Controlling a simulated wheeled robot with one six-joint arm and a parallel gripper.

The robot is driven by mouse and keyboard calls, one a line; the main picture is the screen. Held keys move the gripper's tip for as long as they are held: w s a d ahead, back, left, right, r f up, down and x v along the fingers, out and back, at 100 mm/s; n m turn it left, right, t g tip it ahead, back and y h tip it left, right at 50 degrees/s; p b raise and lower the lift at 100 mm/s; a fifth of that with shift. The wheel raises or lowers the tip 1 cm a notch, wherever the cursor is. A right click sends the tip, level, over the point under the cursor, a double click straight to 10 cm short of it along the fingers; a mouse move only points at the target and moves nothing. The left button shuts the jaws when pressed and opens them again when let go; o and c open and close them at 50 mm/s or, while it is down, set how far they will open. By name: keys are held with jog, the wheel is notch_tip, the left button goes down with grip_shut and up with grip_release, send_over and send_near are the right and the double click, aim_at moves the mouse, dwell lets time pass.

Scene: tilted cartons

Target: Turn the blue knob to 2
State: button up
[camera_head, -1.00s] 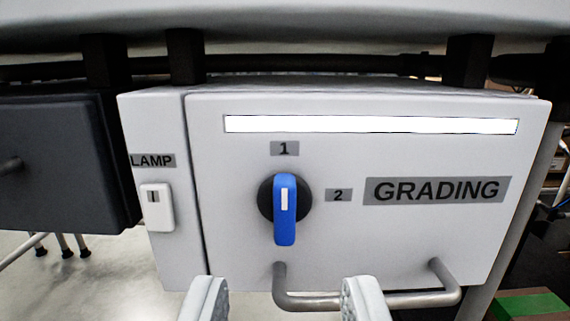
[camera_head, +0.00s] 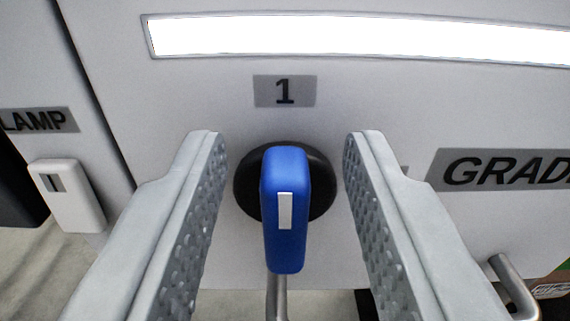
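The blue knob (camera_head: 284,245) sits on a round black base (camera_head: 322,190) on the white panel. Its handle is upright in the picture with a white mark on it, in line with the label 1 (camera_head: 285,91) above. The label 2 is almost wholly hidden behind the right finger; only a sliver of grey shows beside it. My gripper (camera_head: 285,145) is open, with one finger on each side of the knob. A gap shows between each finger and the knob, so nothing is held.
A white lamp switch (camera_head: 68,195) is at the left under the LAMP label (camera_head: 38,121). A bright white strip (camera_head: 350,36) runs across the top. The GRADING label (camera_head: 505,171) is at the right. A metal bar handle (camera_head: 513,286) shows at lower right.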

grip_shut()
jog(key=shift+d+m, duration=0.1)
jog(key=shift+m, duration=0.2)
jog(key=m, duration=0.3)
jog(key=shift+d+f+m, duration=0.1)
jog(key=shift+d+m, duration=0.2)
jog(key=shift+d, duration=0.05)
jog(key=m, duration=0.3)
jog(key=d+m, duration=0.1)
jog(key=shift+f+m, duration=0.3)
jog(key=m, duration=0.4)
jog(key=shift+d+f+m, duration=0.2)
jog(key=shift+f+m, duration=0.1)
jog(key=shift+f, duration=0.1)
jog(key=shift+d+f+m, duration=0.1)
jog(key=shift+f+m, duration=0.15)
jog(key=shift+m, duration=0.85)
jog(key=shift+f+m, duration=0.2)
jog(key=shift+m, duration=0.9)
